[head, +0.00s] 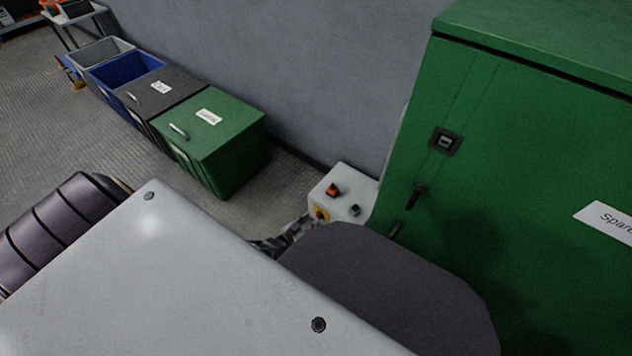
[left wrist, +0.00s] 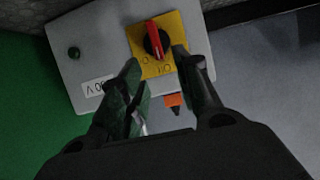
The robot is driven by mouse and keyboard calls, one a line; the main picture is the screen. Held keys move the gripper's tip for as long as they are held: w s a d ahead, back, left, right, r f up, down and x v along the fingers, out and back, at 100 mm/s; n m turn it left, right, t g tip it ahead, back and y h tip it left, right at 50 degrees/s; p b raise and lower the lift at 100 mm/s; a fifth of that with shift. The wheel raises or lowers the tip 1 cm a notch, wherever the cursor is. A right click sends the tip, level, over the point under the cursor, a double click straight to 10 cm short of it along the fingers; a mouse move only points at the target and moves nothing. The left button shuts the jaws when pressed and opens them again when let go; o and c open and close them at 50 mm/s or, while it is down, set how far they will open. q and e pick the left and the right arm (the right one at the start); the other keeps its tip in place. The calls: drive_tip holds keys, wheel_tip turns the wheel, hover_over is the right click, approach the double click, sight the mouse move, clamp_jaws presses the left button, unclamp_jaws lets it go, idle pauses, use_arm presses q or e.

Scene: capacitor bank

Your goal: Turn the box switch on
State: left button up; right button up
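The switch box (head: 345,187) is a light grey box beside the green cabinet in the head view. Its face fills the upper middle of the left wrist view (left wrist: 93,42). A rotary switch with a red handle (left wrist: 152,34) on a yellow plate (left wrist: 139,40) sits there, the handle nearly upright in that picture. My left gripper (left wrist: 157,60) is open, its fingertips apart on either side of the knob's lower part. I cannot tell whether they touch it. In the head view the left gripper (head: 287,237) is at the box's front, partly hidden by my arm. My right gripper is out of view.
A tall green cabinet (head: 520,150) stands close on the right, with a dark handle (head: 416,196). A green bin (head: 222,140), a dark bin (head: 158,95) and a blue bin (head: 120,68) line the wall. Open floor (head: 60,130) lies at left.

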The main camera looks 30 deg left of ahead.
sight(317, 215)
use_arm(q)
drive_tip(key=shift+b+x, duration=1.65)
drive_tip(key=shift+x, duration=1.15)
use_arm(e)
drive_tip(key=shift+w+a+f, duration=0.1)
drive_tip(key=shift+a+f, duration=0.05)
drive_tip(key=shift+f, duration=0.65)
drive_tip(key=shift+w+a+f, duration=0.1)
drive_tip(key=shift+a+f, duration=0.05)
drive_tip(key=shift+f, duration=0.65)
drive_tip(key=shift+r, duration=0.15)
use_arm(q)
drive_tip(key=shift+c, duration=1)
clamp_jaws()
